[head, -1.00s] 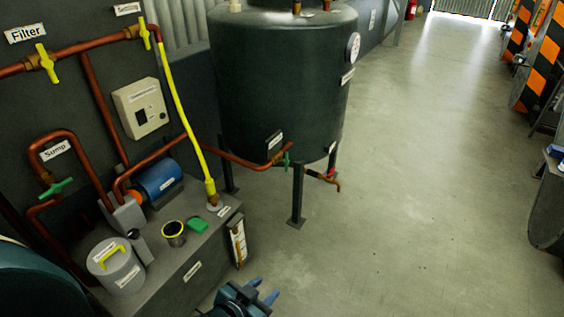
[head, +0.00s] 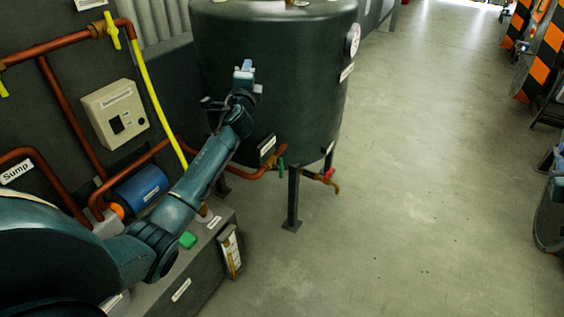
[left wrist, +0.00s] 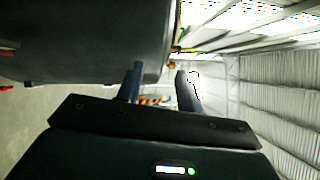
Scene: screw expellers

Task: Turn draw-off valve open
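A copper tap with a red handle (head: 329,175) and a down-turned spout sticks out low on the right side of the dark green tank (head: 290,85). I take it for the draw-off valve; its label is unreadable. Left of it, a green-handled valve (head: 281,167) sits on the copper pipe under the tank. My left gripper (head: 243,68) is raised in front of the tank, well above and left of the red-handled tap. In the left wrist view its two fingers (left wrist: 160,88) stand apart with nothing between them.
A tank leg (head: 293,200) stands near the tap. The floor (head: 430,200) to the right is clear. Orange-striped panels (head: 533,70) stand far right.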

